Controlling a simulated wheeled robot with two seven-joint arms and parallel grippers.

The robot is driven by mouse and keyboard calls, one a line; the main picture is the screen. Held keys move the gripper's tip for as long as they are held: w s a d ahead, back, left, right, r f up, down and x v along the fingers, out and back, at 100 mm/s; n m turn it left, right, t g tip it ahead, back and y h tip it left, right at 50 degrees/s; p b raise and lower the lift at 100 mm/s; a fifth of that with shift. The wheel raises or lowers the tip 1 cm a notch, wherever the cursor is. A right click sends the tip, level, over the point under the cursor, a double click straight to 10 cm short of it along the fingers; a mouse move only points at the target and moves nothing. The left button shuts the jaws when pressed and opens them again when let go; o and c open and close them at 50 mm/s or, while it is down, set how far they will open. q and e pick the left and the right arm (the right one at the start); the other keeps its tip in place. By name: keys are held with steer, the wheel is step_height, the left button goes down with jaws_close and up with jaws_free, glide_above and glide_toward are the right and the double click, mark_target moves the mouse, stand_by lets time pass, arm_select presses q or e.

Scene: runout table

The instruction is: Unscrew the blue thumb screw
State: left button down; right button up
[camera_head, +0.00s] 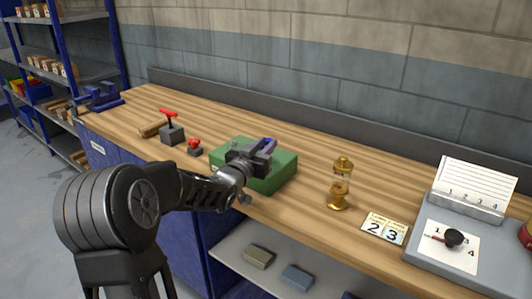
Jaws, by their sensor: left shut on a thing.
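A green block (282,180) sits on the wooden workbench (300,205) near the middle of the view. My left arm comes in from the lower left, and my left gripper (262,153) is over the top of the block. A blue-violet part (268,143), which looks like the blue thumb screw, shows at the jaws. The gripper is shut on it. The gripper hides most of the screw and where it meets the block. My right gripper is not in view.
Left of the block stand a grey box with a red lever (172,131), a red knob (194,146) and a blue vise (98,97). To the right are a brass hourglass (340,184), a number card (384,228) and a grey tray (425,268). A wall stands behind.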

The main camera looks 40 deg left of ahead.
arm_select(q)
step_height(320, 180, up, 7)
steer(key=shift+r, duration=0.2)
